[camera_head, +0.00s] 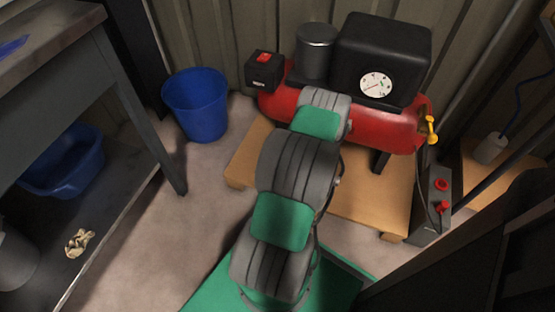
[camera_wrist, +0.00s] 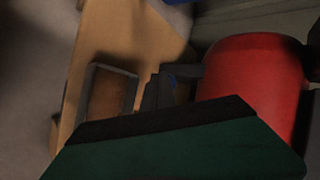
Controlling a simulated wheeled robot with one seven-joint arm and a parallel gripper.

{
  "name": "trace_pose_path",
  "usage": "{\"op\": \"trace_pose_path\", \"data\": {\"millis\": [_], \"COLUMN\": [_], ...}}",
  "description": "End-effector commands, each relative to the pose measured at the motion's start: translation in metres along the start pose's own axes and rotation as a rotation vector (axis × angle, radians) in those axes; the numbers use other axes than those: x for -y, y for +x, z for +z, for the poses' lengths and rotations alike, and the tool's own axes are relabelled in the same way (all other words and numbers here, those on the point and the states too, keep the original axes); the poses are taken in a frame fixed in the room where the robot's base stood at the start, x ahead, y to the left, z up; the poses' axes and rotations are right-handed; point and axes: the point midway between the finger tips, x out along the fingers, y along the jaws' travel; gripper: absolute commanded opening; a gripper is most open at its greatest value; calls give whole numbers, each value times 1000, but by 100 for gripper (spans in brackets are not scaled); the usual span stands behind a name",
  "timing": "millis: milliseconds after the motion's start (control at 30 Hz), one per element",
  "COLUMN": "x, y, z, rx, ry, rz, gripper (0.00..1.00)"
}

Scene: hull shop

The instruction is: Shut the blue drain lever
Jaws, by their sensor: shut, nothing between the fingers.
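The compressor's red tank (camera_head: 385,130) lies across the back in the head view, and its end (camera_wrist: 258,80) fills the right of the wrist view. In the head view my arm hides the gripper and the lever.
A blue bucket (camera_head: 197,104) stands left, near a grey workbench (camera_head: 58,45). A grey box with red knobs (camera_head: 432,205) stands right. Floor between bench and platform is clear.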

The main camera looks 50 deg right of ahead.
Motion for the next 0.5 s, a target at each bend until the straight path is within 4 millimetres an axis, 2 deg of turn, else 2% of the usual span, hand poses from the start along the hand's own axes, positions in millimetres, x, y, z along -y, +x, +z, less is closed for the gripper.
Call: {"op": "trace_pose_path", "data": {"millis": [500], "x": [4], "y": [4], "z": [-1], "rx": [2], "ry": [-6], "rz": [-4], "gripper": [0]}}
